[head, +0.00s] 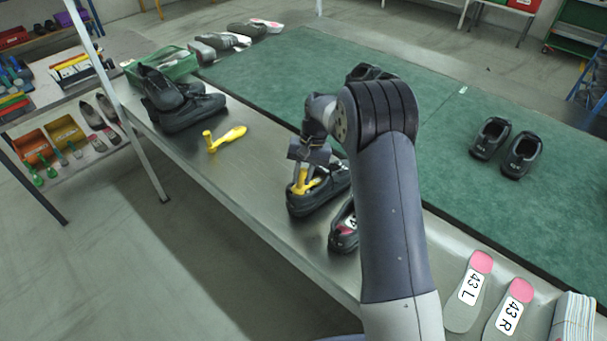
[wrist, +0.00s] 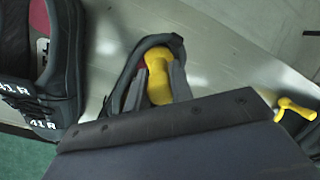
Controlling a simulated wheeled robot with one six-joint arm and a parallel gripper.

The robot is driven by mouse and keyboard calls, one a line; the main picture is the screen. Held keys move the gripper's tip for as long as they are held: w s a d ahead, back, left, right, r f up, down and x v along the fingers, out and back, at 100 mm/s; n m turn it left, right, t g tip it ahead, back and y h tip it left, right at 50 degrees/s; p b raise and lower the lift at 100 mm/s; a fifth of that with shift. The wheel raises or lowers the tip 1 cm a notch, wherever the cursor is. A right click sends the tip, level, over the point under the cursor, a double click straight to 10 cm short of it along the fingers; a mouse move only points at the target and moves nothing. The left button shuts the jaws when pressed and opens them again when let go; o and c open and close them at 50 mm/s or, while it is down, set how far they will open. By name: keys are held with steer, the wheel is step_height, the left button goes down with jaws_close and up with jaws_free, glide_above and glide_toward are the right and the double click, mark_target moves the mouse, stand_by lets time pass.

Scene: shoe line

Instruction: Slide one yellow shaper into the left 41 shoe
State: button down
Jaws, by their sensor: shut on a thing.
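My gripper (head: 304,178) is shut on a yellow shaper (wrist: 157,72). It holds the shaper at the opening of a dark shoe (head: 301,208) on the metal bench. In the wrist view the shaper lies within the collar of that shoe (wrist: 178,42), between my fingers (wrist: 158,86). How deep its front end sits is hidden. No size label shows on this shoe; its neighbour (wrist: 66,70) is marked 41 R, and also shows in the head view (head: 341,236). A second yellow shaper (head: 228,138) lies loose on the bench to the left.
Dark shoes (head: 190,113) and a green crate (head: 178,68) stand at the bench's far left. Insoles marked 43 L (head: 463,309) and 43 R (head: 504,322) lie at the right. Another dark pair (head: 507,147) stands on the green surface (head: 450,195). My arm hides part of the middle.

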mark_target(300, 185)
steer(key=shift+s+a+f+t+h+b, duration=0.2)
steer(key=shift+f+t+h+b, duration=0.25)
steer(key=shift+f+b, duration=0.45)
steer(key=shift+s+a+f+t+h+b, duration=0.15)
steer(key=shift+f+t+h+b, duration=0.1)
steer(key=shift+f+h+b, duration=0.45)
steer(key=shift+w+f, duration=0.1)
steer(key=shift+f, duration=0.05)
steer(key=c, duration=1.2)
jaws_free()
steer(key=shift+o, duration=0.2)
steer(key=shift+r+p, duration=1)
steer(key=shift+r, duration=0.55)
steer(key=shift+r+p, duration=2.4)
steer(key=shift+r, duration=1.05)
